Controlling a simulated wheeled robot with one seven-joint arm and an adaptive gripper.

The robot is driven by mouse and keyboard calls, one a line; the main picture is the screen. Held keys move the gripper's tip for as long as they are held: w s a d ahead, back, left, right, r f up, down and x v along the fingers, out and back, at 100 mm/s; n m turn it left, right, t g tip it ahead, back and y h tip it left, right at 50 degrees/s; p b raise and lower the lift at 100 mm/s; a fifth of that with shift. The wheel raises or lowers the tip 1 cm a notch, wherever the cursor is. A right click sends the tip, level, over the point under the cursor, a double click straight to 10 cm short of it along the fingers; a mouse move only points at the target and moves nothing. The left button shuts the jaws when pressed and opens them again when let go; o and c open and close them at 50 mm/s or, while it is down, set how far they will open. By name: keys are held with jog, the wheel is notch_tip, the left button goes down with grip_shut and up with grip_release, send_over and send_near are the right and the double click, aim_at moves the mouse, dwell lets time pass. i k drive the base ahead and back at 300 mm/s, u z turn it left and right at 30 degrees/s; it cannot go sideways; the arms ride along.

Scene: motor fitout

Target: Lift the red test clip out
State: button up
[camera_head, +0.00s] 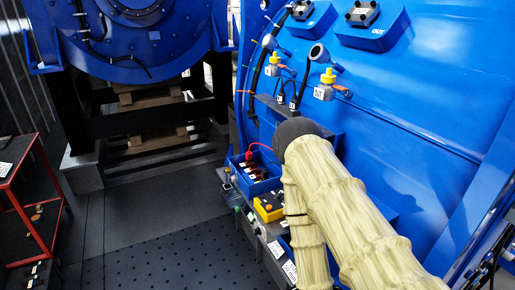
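A small red clip (248,156) with a thin red lead shows at the open blue terminal box (233,168) low on the blue motor wall. Several brown and dark terminals sit inside the box. Whether the clip grips a terminal is too small to tell. My cream-sleeved arm rises from the lower right, bends at a dark joint beside the box and runs down again. My gripper is not visible, so its state is hidden.
A yellow case (268,208) sits below the box on a grey ledge (242,214). Yellow-capped sensors (325,86) and cables stick out from the blue wall (440,90). A red-framed cart (38,205) stands at left. The dark floor (150,215) between is clear.

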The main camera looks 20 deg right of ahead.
aim_at(249, 154)
jog(key=z, duration=0.45)
jog(key=k, duration=1.2)
jog(key=u, duration=1.1)
jog(key=i, duration=1.2)
jog(key=u, duration=0.35)
jog(key=i, duration=1.2)
jog(key=z, duration=0.75)
